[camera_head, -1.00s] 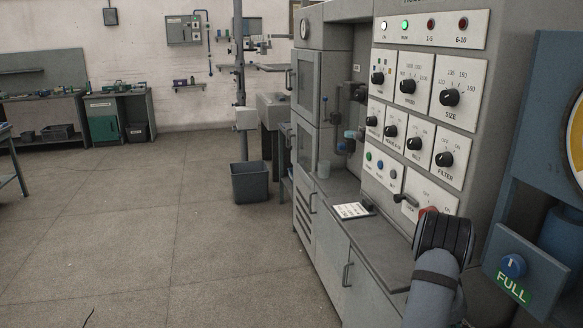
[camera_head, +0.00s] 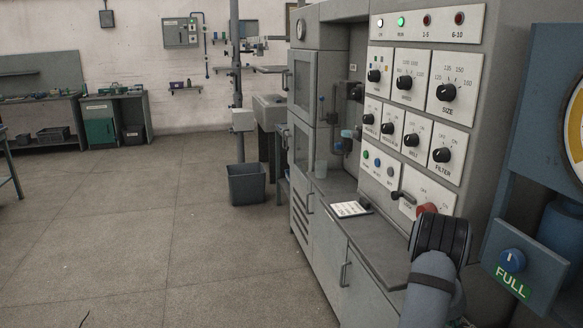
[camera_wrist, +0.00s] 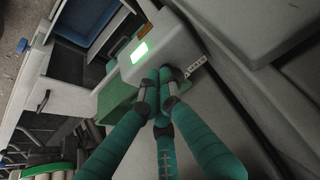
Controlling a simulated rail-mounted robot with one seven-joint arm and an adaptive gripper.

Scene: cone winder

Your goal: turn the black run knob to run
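The machine's upright panel (camera_head: 427,138) carries several black knobs on white plates. They include a top-left knob (camera_head: 374,76), a size knob (camera_head: 446,92) and a filter knob (camera_head: 442,155). The small labels are too blurred for me to tell which is the run knob. My arm is at the lower right, in front of the panel's bottom; my gripper cannot be made out in the head view. A pale box with a lit green display (camera_wrist: 139,52) lies beyond the tips.
A red part (camera_head: 427,209) and a dark lever (camera_head: 398,195) are low on the panel, beside my arm. A blue cabinet with a FULL knob (camera_head: 512,260) stands at the right. A worktop (camera_head: 385,240) juts out below the panel. The floor at left is open.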

